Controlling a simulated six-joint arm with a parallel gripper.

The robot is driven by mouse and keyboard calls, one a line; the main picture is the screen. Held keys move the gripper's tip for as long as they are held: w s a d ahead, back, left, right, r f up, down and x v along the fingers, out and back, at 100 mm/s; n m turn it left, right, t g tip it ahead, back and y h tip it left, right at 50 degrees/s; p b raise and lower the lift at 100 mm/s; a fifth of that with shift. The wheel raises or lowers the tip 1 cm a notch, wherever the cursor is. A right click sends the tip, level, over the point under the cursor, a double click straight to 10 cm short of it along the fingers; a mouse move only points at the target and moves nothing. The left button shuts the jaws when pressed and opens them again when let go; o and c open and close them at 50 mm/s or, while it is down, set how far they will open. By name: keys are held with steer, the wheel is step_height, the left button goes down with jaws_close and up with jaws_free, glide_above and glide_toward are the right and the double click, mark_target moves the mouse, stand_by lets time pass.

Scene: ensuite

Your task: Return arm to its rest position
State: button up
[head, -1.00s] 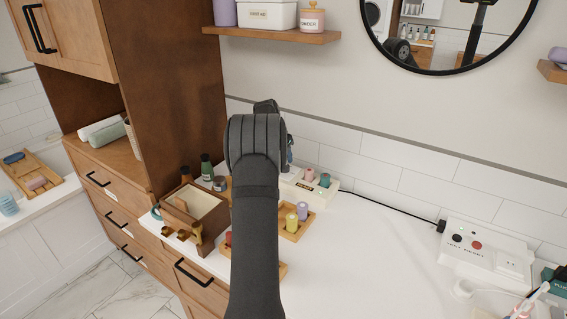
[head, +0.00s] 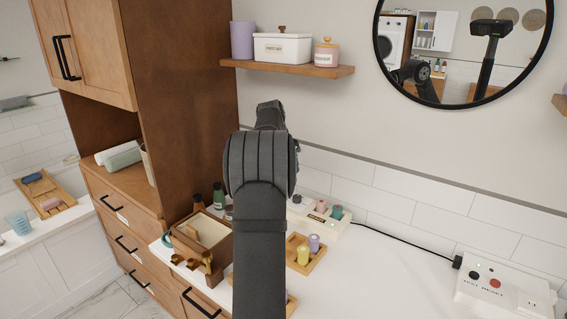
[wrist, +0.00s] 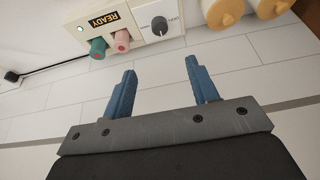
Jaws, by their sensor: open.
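My gripper shows in the wrist view (wrist: 163,88) with its two blue fingers apart and nothing between them. In the head view my dark arm rises through the middle of the picture, and its upper end hides most of the gripper. In the wrist view a white box with a READY label (wrist: 115,22) lies beyond the fingertips, apart from them. It carries a teal peg (wrist: 97,48), a pink peg (wrist: 121,41) and a dark knob. The same box (head: 327,224) stands on the counter against the tiled wall in the head view.
A wooden box (head: 187,243) and small bottles stand left of my arm. A small wooden tray (head: 312,262) holds a yellow and a purple peg. A white switch box (head: 475,295) sits at the right. A shelf (head: 300,70) is above. The counter between is clear.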

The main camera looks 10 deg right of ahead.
steer(key=x, duration=1.7)
steer(key=shift+d+f, duration=0.1)
steer(key=shift+f, duration=0.15)
steer(key=shift+r, duration=0.1)
